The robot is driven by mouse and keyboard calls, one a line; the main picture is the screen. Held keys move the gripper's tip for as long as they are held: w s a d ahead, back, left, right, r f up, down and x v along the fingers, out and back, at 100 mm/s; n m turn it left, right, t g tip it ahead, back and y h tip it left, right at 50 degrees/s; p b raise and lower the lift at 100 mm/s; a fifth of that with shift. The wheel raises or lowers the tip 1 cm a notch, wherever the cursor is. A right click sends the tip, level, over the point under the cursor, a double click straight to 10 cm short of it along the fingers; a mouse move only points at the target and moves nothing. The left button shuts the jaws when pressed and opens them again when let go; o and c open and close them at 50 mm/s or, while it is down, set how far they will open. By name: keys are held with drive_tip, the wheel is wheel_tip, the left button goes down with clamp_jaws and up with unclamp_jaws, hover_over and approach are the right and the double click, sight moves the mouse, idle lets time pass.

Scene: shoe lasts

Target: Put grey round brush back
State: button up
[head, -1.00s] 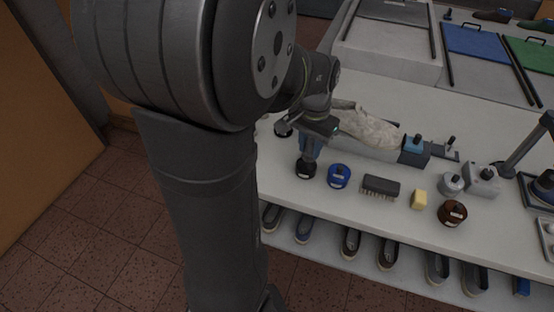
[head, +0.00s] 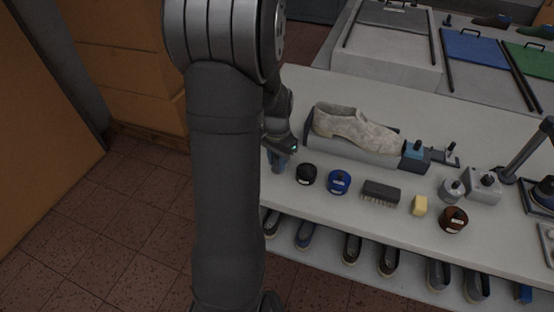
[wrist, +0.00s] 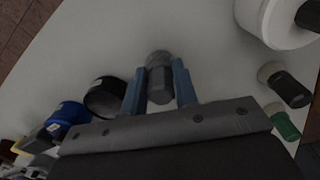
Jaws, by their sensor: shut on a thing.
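The grey round brush (wrist: 160,78) is between the two blue fingers of my gripper (wrist: 158,90) in the wrist view, with its grey end towards the camera and the white bench top behind it. The fingers are shut on it. In the head view my gripper (head: 279,160) is at the left end of the bench, left of the black tin. Two similar brushes, one black (wrist: 286,88) and one green (wrist: 285,125), stand at the right of the wrist view, apart from my gripper.
A black tin (head: 306,174), blue tin (head: 339,182), dark bristle brush (head: 381,191), yellow block (head: 419,205) and brown jar (head: 453,220) line the bench's front. A patterned shoe (head: 352,128) lies behind them. A white round container (wrist: 270,22) stands near the brushes.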

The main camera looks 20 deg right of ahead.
sight(277, 156)
drive_tip(key=o, duration=1)
drive_tip(key=shift+f, duration=0.1)
wheel_tip(277, 156, up, 12)
wheel_tip(277, 156, down, 12)
wheel_tip(277, 156, up, 2)
drive_tip(key=shift+r, duration=0.95)
